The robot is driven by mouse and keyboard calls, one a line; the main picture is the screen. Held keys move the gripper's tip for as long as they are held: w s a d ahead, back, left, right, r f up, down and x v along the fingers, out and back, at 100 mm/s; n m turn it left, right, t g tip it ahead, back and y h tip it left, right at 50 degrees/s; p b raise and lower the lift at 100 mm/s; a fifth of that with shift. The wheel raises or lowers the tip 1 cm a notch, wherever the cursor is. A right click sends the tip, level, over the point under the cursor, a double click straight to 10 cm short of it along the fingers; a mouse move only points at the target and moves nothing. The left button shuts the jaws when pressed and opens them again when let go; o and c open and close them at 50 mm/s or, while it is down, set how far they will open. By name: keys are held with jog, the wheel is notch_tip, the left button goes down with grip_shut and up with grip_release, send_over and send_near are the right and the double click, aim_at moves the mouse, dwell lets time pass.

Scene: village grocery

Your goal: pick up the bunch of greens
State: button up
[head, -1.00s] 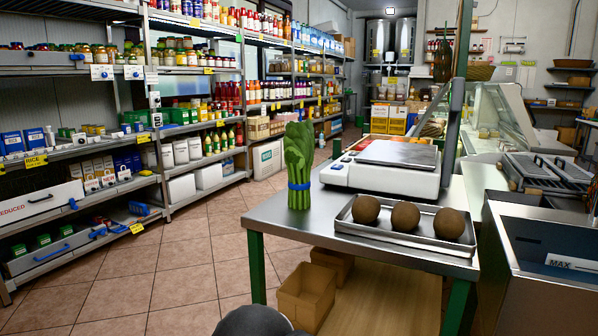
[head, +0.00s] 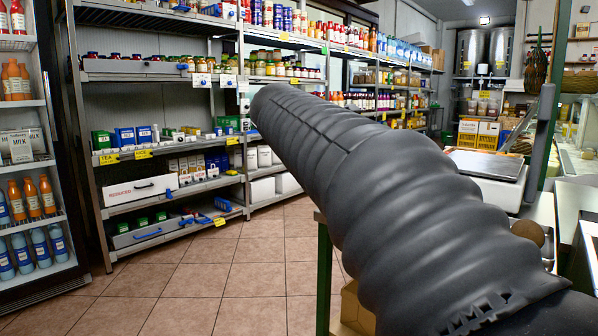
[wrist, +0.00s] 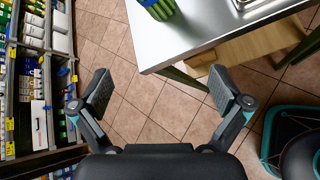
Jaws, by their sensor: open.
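The bunch of greens (wrist: 160,8) stands near the edge of the metal table (wrist: 200,35) at the top of the wrist view. Only its lower stalks show there, and the frame cuts off the rest. In the head view my dark arm covers the place where the greens stood. My gripper (wrist: 161,88) is open and empty, its two fingers wide apart. It is off the table's edge with floor tiles behind it, and the greens lie ahead of it, apart from the fingers.
A scale (head: 490,180) stands on the table, with a brown round item (head: 528,232) near it. A tray edge (wrist: 262,12) shows right of the greens. Stocked shelves (head: 165,140) line the left, and a bottle fridge (head: 30,190) stands far left. Tiled floor between is clear.

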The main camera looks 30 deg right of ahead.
jog(key=w+d+r+n+g+h, duration=0.1)
jog(key=w+d+r+n+h, duration=0.2)
jog(key=w+d+r+n, duration=0.25)
jog(key=shift+m+h, duration=0.3)
jog(key=shift+m, duration=0.25)
jog(key=x, duration=0.4)
jog(key=r+b+x, duration=0.1)
jog(key=x, duration=0.8)
jog(key=shift+s+d+r+b, duration=0.1)
jog(key=shift+s+d+b, duration=0.25)
jog(key=shift+d, duration=0.3)
jog(key=shift+r, duration=0.1)
jog(key=c, duration=1.5)
